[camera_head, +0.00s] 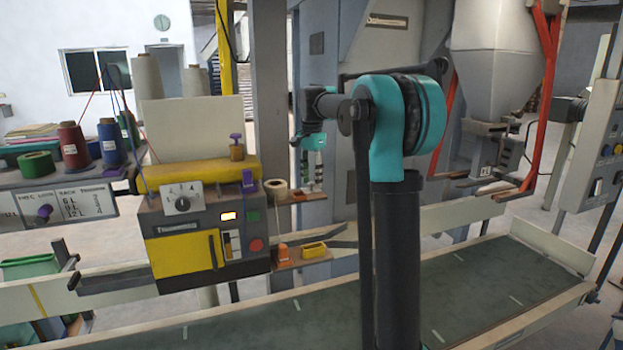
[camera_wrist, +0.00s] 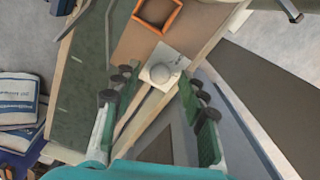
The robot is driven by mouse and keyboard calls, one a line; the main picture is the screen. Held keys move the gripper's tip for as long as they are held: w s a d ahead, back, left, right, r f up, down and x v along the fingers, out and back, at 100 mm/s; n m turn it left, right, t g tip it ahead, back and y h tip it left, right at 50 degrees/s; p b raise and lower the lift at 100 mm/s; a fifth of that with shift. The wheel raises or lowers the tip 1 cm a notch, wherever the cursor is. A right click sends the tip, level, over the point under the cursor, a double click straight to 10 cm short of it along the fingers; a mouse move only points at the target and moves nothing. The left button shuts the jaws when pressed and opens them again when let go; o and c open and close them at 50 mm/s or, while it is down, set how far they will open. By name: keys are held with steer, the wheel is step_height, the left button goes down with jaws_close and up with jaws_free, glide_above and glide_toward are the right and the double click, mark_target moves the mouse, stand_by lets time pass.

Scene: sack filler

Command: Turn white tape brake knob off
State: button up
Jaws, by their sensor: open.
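In the wrist view, a round pale grey knob (camera_wrist: 161,73) sits on a white square plate (camera_wrist: 175,62) with small dark marks too small to read. The plate is on a brown board (camera_wrist: 133,45). My gripper (camera_wrist: 158,88) is open and empty, its green-padded fingers on either side of the knob in the picture; no contact shows. In the head view my gripper (camera_head: 313,172) points down above a small brown shelf right of the yellow and grey machine (camera_head: 175,255). A white tape roll (camera_head: 276,188) is left of the fingers. The knob is not discernible there.
An orange square frame (camera_wrist: 157,14) is beyond the knob in the wrist view. A lower shelf holds a yellow bin (camera_head: 314,250) and an orange item (camera_head: 283,253). The conveyor (camera_head: 480,285) runs in front. A grey post (camera_head: 270,90) stands behind the shelf.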

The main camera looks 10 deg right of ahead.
jaws_close()
steer(key=shift+n, duration=0.3)
steer(key=n, duration=1.1)
stand_by(0.4)
steer(key=shift+n, duration=0.3)
jaws_free()
